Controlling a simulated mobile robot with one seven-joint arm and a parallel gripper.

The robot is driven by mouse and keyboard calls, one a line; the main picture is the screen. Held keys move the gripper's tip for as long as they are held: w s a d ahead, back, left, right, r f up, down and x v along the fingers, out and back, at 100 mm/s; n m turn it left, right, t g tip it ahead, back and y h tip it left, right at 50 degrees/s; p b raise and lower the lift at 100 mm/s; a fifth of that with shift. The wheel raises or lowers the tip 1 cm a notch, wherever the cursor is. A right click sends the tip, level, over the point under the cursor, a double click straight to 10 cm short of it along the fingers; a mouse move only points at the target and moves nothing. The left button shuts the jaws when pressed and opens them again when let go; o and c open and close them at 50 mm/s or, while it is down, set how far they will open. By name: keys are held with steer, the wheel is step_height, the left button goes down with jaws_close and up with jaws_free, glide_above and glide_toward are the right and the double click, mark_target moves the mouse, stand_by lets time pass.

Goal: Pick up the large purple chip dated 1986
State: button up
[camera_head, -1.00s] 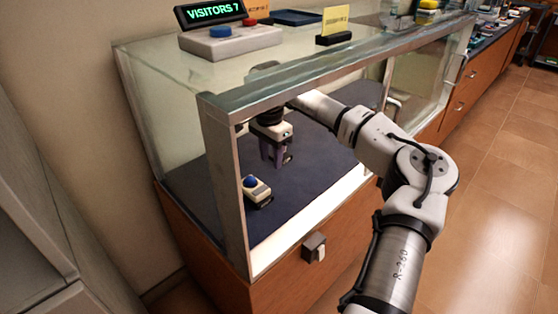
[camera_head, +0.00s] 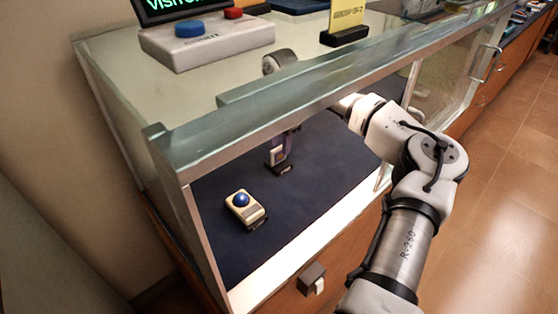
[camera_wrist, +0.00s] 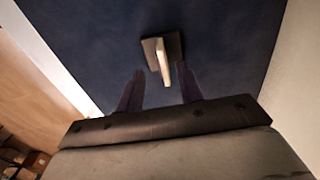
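A small upright pale plate with a purplish face (camera_head: 277,157) stands on a dark base on the navy floor of the glass case. I cannot read a date on it, so I cannot tell if it is the 1986 chip. In the wrist view the plate (camera_wrist: 162,58) shows edge-on, rising from its dark base. My gripper (camera_wrist: 160,74) is open, its two purple fingers apart on either side of the plate's line. They seem short of it, and no contact shows. In the head view the case's front rail hides most of my gripper; a purple finger (camera_head: 291,139) shows beside the plate.
A beige trackball with a blue ball (camera_head: 241,201) lies nearby on the navy floor (camera_head: 320,195). The glass case's thick metal front rail (camera_head: 300,97) runs above my forearm. A visitor-counter box (camera_head: 205,42) and a yellow card (camera_head: 346,20) stand on top.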

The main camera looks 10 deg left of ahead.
mark_target(279, 147)
step_height(279, 147, down, 5)
steer(key=shift+a+r, duration=0.1)
steer(key=shift+a, duration=0.05)
steer(key=shift+c, duration=0.5)
steer(key=shift+w, duration=0.1)
jaws_close()
